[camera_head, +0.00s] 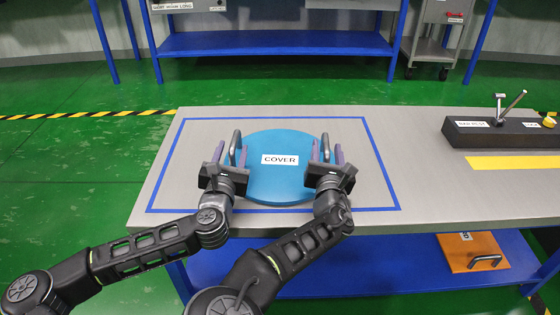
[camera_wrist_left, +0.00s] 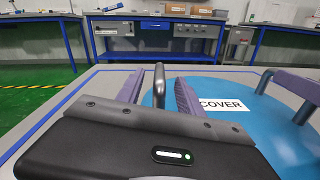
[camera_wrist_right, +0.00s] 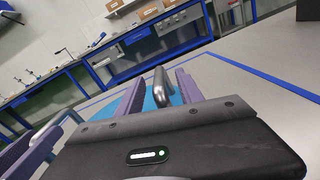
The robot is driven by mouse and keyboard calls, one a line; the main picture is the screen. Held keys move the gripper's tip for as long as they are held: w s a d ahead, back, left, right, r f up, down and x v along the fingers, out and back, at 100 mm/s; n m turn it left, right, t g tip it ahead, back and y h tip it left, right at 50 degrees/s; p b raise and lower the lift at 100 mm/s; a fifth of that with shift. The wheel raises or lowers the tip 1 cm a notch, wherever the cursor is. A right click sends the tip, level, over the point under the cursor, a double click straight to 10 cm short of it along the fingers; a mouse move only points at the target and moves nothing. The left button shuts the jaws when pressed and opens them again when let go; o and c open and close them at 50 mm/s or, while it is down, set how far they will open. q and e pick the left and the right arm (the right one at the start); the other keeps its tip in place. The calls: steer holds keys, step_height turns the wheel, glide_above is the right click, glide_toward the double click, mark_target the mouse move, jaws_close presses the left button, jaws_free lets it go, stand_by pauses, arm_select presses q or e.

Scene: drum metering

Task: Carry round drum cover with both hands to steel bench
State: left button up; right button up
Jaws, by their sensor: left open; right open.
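The round blue drum cover (camera_head: 280,182), labelled COVER, lies flat on the grey steel bench (camera_head: 330,222) inside a blue tape outline. It has a metal handle on its left side (camera_head: 236,146) and one on its right side (camera_head: 325,148). My left gripper (camera_head: 231,155) is open, with its purple fingers on either side of the left handle; the left wrist view shows this handle (camera_wrist_left: 159,85) between them. My right gripper (camera_head: 326,155) is open around the right handle, which also shows in the right wrist view (camera_wrist_right: 161,88). Contact with the handles cannot be told.
A dark block with metal levers (camera_head: 500,132) stands on the bench at the right, behind a yellow strip (camera_head: 515,163). An orange panel with a handle (camera_head: 472,253) lies on the blue lower shelf (camera_head: 380,262). A blue-framed bench (camera_head: 275,43) and a grey cart (camera_head: 430,48) stand behind.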

mark_target(235, 143)
arm_select(q)
steer(key=shift+w+d, duration=0.15)
steer(key=shift+w, duration=1.65)
arm_select(e)
steer(key=shift+w+d, duration=0.2)
steer(key=shift+w, duration=1.6)
arm_select(q)
steer(key=shift+c, duration=0.4)
arm_select(e)
steer(key=shift+c, duration=0.4)
arm_select(q)
jaws_close()
arm_select(e)
jaws_close()
